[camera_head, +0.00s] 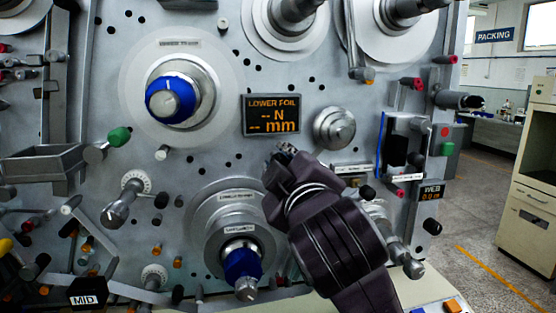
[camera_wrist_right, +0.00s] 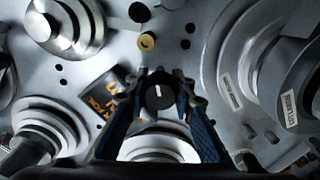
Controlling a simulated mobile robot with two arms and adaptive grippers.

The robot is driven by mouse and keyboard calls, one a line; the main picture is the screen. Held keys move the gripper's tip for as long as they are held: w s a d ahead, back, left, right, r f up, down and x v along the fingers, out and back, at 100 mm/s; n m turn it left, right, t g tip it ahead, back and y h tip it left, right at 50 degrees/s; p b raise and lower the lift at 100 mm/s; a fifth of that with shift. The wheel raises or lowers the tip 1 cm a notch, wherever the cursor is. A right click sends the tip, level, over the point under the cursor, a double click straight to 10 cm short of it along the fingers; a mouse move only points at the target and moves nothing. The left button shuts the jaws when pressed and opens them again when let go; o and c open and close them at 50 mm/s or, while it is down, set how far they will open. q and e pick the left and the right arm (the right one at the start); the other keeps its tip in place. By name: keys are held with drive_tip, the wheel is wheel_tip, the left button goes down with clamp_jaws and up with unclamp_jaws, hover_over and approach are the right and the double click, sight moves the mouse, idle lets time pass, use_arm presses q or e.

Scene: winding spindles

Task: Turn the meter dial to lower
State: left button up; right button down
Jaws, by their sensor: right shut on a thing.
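The meter dial (camera_wrist_right: 159,97) is a small black round knob with a white pointer line, which runs roughly up and down in the right wrist view. My right gripper (camera_wrist_right: 160,92) has its two dark fingers on either side of the dial and is shut on it. In the head view my right gripper (camera_head: 282,153) reaches up to the panel just below the display (camera_head: 271,115), which reads "LOWER FOIL" with dashes before N and mm. The dial is hidden behind the gripper there. My left gripper is not in view.
Blue-hubbed spindles stick out at upper left (camera_head: 172,100) and below (camera_head: 242,264). A silver round hub (camera_head: 334,128) stands close right of the gripper. A green-ended lever (camera_head: 119,137) and a grey tray (camera_head: 43,161) are at left. Open floor lies right of the machine.

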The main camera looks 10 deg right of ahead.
drive_tip(key=shift+f+m, duration=0.1)
drive_tip(key=shift+m, duration=0.4)
drive_tip(key=c, duration=1.6)
unclamp_jaws()
drive_tip(key=shift+s, duration=0.25)
drive_tip(key=s, duration=0.7)
